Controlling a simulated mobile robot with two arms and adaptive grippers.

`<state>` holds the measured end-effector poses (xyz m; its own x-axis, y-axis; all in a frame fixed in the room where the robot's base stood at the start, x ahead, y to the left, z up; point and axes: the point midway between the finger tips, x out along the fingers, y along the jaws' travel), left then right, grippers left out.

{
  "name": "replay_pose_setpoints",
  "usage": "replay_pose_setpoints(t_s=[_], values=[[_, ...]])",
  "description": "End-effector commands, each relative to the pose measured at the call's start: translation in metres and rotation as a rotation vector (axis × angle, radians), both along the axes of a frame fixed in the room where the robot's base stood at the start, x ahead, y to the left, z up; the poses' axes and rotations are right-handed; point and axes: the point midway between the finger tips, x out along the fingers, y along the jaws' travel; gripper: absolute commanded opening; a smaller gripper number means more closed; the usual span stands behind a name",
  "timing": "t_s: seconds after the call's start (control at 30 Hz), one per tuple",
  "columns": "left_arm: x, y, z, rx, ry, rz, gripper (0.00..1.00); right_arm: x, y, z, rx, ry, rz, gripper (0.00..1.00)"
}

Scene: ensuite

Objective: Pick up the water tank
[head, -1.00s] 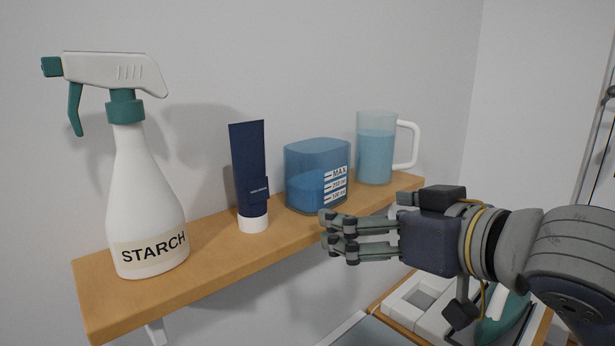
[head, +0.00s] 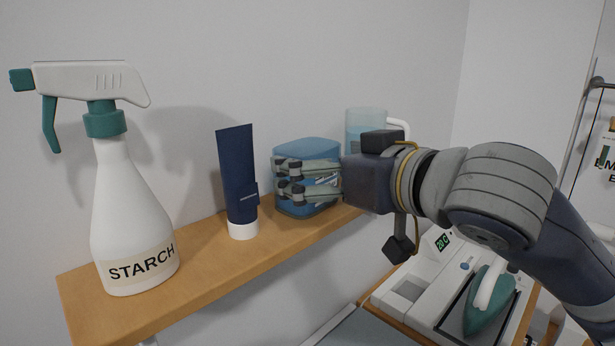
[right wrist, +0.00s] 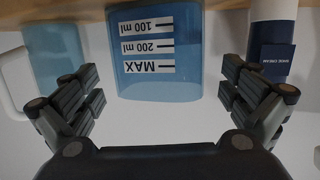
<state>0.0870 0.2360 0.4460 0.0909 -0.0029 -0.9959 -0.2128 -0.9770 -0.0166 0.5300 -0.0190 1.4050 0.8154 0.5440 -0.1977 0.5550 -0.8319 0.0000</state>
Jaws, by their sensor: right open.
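The water tank is a translucent blue container with white MAX and ml markings. It stands on the wooden shelf, partly hidden behind my fingers in the head view (head: 308,150). In the right wrist view, the tank (right wrist: 160,88) appears upside down, centred between the spread fingers. My right gripper (head: 290,179) is open, with its fingers level with the tank's middle; in the wrist view gaps show between both fingers and the tank. My left gripper is out of view.
On the shelf (head: 190,270), a dark blue tube (head: 238,180) stands left of the tank and a starch spray bottle (head: 130,215) farther left. A measuring jug (head: 366,124) stands right, partly hidden by my gripper. An iron (head: 488,300) sits below right.

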Motion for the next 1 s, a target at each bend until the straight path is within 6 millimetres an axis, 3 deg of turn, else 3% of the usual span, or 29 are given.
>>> replay_pose_setpoints(t_s=[0.03,0.2,0.5,0.73,0.77,1.0], values=[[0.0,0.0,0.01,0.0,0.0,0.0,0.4,0.007,0.005,0.003,-0.001,0.005,0.0,1.0],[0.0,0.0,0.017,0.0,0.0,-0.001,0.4,0.025,0.017,-0.003,-0.001,0.003,0.002,1.0],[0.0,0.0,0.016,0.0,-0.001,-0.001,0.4,0.029,0.02,-0.006,0.0,0.0,0.001,1.0],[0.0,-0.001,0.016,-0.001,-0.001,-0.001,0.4,0.029,0.019,-0.006,0.0,0.0,0.001,0.5],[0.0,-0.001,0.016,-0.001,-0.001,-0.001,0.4,0.029,0.019,-0.006,0.0,0.001,0.001,0.46],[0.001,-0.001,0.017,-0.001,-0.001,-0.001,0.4,0.029,0.019,-0.005,0.001,-0.001,0.001,0.47]])
